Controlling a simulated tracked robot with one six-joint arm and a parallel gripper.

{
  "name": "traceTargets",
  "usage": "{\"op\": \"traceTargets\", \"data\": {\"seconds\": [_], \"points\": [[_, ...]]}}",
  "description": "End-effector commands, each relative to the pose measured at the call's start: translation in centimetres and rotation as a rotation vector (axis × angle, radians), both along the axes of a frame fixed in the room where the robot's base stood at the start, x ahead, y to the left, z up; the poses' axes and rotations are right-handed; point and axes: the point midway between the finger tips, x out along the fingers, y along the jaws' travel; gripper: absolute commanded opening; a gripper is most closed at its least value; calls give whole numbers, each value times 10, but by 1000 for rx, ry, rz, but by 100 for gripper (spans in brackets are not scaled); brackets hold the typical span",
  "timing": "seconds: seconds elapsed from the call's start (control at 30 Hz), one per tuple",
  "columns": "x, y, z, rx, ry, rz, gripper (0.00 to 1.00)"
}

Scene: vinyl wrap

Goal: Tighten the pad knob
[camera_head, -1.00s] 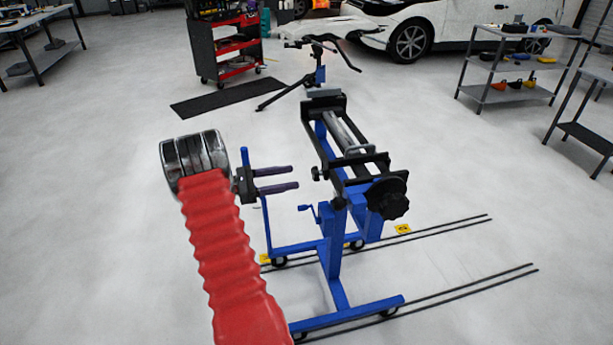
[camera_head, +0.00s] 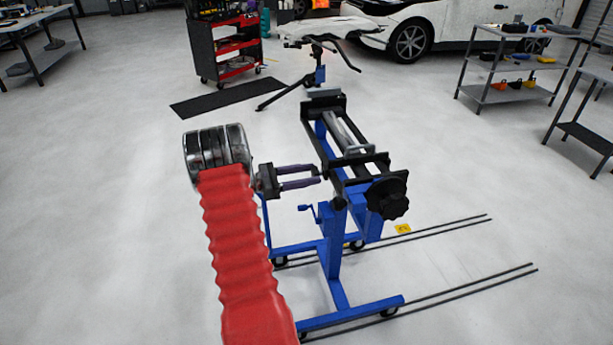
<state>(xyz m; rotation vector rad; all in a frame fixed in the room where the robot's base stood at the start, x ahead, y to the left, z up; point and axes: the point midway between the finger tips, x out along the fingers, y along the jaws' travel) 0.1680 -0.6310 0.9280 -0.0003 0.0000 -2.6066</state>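My gripper (camera_head: 319,175) is at the end of my red-sleeved arm, left of the blue stand with a black roller frame (camera_head: 342,140). Its two purple-grey fingers are apart and point right. Their tips are at the left side of the frame, where a small black side knob was visible earlier. That small knob is now hidden or blends with the fingertips. I cannot tell whether the fingers touch it. A larger black lobed knob (camera_head: 393,203) is on the near end of the frame, right of my gripper and apart from it. I cannot tell which knob is the pad knob.
The blue stand (camera_head: 334,250) is on wheels beside dark floor rails (camera_head: 460,290). A red tool cart (camera_head: 227,48), a black mat (camera_head: 227,97), a tripod stand (camera_head: 319,70) and a white car (camera_head: 440,30) are behind. Shelves (camera_head: 510,92) stand at right. Open floor lies between.

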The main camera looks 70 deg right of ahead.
Motion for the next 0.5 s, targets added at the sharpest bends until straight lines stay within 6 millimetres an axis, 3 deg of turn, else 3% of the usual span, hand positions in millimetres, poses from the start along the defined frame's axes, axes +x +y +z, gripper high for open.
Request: {"op": "traceTargets", "data": {"seconds": [0.4, 0.43, 0.5], "points": [[0, 0, 0, 0, 0, 0, 16], [0, 7, 1, 2, 1, 1, 15], [0, 3, 0, 0, 0, 0, 15]]}}
